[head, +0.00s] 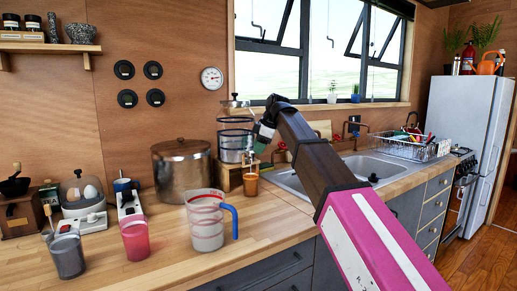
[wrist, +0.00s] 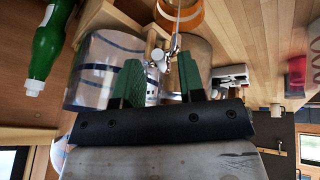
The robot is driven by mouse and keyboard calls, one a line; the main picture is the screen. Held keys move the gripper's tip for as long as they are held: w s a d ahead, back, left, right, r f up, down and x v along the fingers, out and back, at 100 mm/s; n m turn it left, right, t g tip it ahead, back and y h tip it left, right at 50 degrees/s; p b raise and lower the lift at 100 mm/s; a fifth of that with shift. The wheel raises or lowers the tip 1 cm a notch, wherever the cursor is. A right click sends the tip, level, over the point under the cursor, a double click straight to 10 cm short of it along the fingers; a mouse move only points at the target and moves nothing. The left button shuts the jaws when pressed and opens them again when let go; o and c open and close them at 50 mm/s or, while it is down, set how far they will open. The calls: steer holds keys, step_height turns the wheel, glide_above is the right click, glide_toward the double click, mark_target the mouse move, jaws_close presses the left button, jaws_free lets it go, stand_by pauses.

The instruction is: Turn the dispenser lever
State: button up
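The dispenser (head: 235,138), a clear cylinder with dark bands, stands on a wooden stand (head: 233,173) behind the counter's middle. Its body (wrist: 92,75) also shows in the wrist view, large behind the fingers. The metal tap with its lever (wrist: 168,52) is in the wrist view, between and just beyond my two green fingertips. My gripper (wrist: 158,75) is open, with nothing held between the fingers. In the head view my gripper (head: 262,137) is at the dispenser's right side and partly hides it. Whether a finger touches the lever cannot be told.
An orange cup (head: 251,185) stands below the tap. A steel pot (head: 181,170) is left of the dispenser, and a measuring jug (head: 206,222) stands in front. The sink (head: 374,166) lies to the right. A green bottle (wrist: 50,45) is close by in the wrist view.

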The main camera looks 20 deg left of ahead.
steer(key=shift+a+f, duration=0.1)
steer(key=shift+f, duration=0.2)
jaws_close()
steer(key=shift+w, duration=0.1)
steer(key=shift+w+a+n+g+h, duration=0.1)
steer(key=shift+w+a+n+g, duration=0.25)
steer(key=shift+n, duration=0.75)
steer(key=shift+w+n+g+h, duration=0.1)
steer(key=shift+w+n+g, duration=0.15)
steer(key=shift+n+g, duration=0.6)
steer(key=shift+w+a+n+g+h, duration=0.1)
steer(key=shift+w+a+n+g, duration=0.15)
steer(key=shift+n, duration=1.1)
